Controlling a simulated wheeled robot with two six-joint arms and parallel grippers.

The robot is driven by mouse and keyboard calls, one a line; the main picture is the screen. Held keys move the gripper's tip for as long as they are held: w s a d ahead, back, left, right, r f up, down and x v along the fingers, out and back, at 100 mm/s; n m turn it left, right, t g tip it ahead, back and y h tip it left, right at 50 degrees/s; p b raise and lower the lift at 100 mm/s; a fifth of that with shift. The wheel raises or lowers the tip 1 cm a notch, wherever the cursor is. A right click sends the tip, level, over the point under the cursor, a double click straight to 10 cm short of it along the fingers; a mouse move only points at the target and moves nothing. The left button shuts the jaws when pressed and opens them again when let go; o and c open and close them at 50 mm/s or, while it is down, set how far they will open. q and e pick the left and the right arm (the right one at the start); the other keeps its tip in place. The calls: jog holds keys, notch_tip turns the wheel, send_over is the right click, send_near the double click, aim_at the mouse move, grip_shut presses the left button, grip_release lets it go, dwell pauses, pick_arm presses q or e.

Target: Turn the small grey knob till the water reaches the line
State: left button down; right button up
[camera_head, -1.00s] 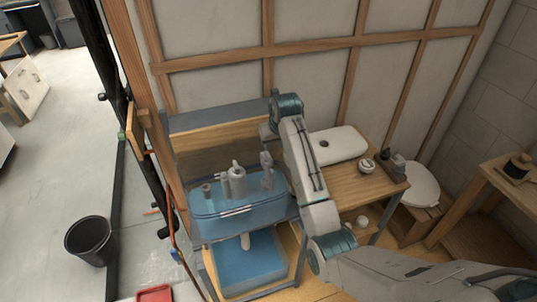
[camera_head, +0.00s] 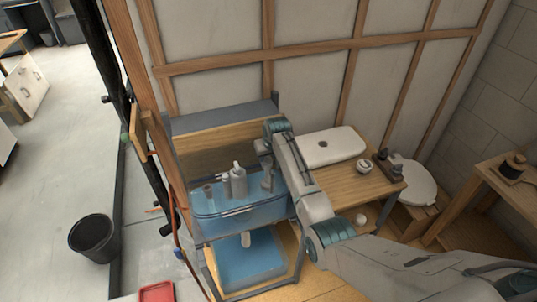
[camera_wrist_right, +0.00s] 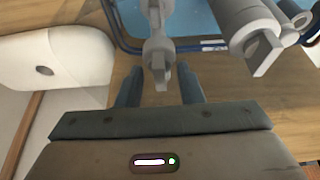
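A small grey knob (camera_wrist_right: 160,76) on a grey fitting shows in the right wrist view, at the rim of the blue-tinted water tank (camera_head: 222,229). In the head view the fitting (camera_head: 268,181) stands at the tank's right end. My right gripper (camera_wrist_right: 160,90) is open, with one finger to each side of the knob's end; no contact shows. In the head view the right gripper (camera_head: 264,158) is mostly hidden by its wrist, on the wall side of the fitting. Pale marks show on the tank's front, but I cannot clearly make out the line or water level. My left gripper is not in view.
A larger grey fitting (camera_head: 238,181) stands left of the knob, beside a smaller one (camera_head: 208,191). A lower blue basin (camera_head: 262,268) sits underneath. A white lid (camera_head: 322,151) lies on the wooden bench (camera_head: 350,187). A black bucket (camera_head: 93,238) stands on the floor.

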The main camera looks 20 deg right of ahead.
jog(key=c, duration=0.7)
jog(key=shift+w+d+n+p, duration=0.15)
jog(key=shift+n+p, duration=0.2)
jog(key=shift+n, duration=0.35)
jog(key=shift+n+y, duration=0.5)
jog(key=shift+n, duration=0.3)
jog(key=shift+d+n+y, duration=0.2)
jog(key=shift+n+y, duration=0.3)
jog(key=shift+n, duration=0.7)
jog(key=shift+w+n+g+y+b, duration=0.1)
jog(key=shift+n+g+y+b, duration=0.45)
jog(key=shift+n, duration=1.05)
